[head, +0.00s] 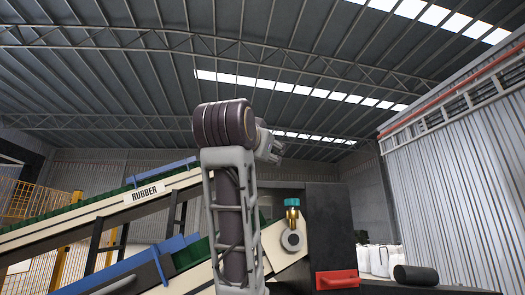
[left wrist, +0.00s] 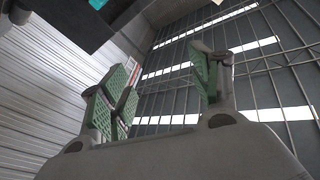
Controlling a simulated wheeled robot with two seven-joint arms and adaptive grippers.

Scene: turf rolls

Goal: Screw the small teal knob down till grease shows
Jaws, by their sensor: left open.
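The small teal knob (head: 291,202) sits upright on top of a brass fitting (head: 292,218), above a grey round bearing (head: 292,240) at the conveyor's end. I cannot see any grease on it. My left arm stands upright left of the knob, and a grey part at its top, perhaps my left gripper (head: 268,147), shows above and left of the knob, apart from it. In the left wrist view my left gripper (left wrist: 165,88) has its green-padded fingers wide apart, with nothing between them. A small teal patch at that view's top edge is too cut off to name. My right gripper is not in view.
A conveyor marked RUBBER (head: 147,193) slopes up from the left behind my arm. A dark machine housing (head: 328,225) with a red handle or box (head: 337,280) stands right of the knob. White containers (head: 377,260) and a black cylinder (head: 415,275) are at the lower right.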

